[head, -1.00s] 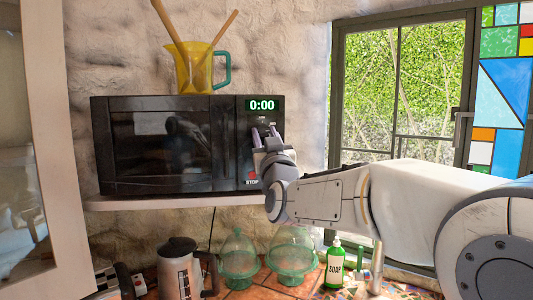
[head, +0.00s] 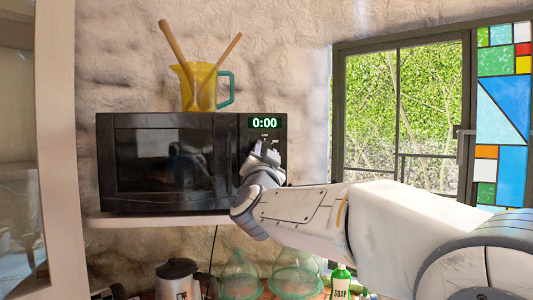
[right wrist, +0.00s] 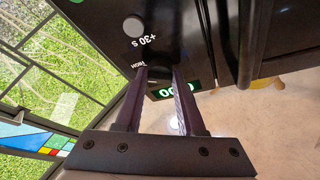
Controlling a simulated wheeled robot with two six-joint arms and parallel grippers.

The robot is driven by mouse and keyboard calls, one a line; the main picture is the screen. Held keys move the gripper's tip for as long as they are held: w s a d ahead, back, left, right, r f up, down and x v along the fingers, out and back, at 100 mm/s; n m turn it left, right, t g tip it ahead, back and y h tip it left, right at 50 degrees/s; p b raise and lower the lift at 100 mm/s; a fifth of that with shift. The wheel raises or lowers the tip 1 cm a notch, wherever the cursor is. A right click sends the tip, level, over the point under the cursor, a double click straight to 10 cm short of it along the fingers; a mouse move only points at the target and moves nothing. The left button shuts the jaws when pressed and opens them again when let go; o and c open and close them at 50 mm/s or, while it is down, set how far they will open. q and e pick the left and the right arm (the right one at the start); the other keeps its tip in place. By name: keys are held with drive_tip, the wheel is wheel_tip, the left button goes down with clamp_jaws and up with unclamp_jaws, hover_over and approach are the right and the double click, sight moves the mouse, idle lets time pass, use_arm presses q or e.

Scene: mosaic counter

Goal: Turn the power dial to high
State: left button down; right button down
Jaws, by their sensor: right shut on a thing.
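The black microwave (head: 165,165) stands on a wall shelf, its green display (head: 265,123) reading 0:00. It also shows upside down in the right wrist view (right wrist: 180,25), with a HIGH label by my fingertips. My right gripper (head: 266,149) is at the control panel, just below the display. In the right wrist view, my right gripper (right wrist: 160,74) is shut on the power dial. The dial is dark and mostly hidden by the fingers, so its setting cannot be read. My left gripper is not in view.
A yellow jug (head: 204,88) with two wooden utensils stands on the microwave. The shelf (head: 155,220) runs beneath it. Glass domes (head: 240,275), a soap bottle (head: 340,283) and a metal pot (head: 177,275) stand below. A window (head: 400,110) is on the right.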

idle(0.4)
drive_tip(key=c, duration=0.5)
unclamp_jaws()
drive_tip(key=shift+s, duration=0.1)
drive_tip(key=b+v, duration=0.4)
drive_tip(key=v, duration=0.6)
drive_tip(key=shift+s+f, duration=0.1)
drive_tip(key=shift+s, duration=0.1)
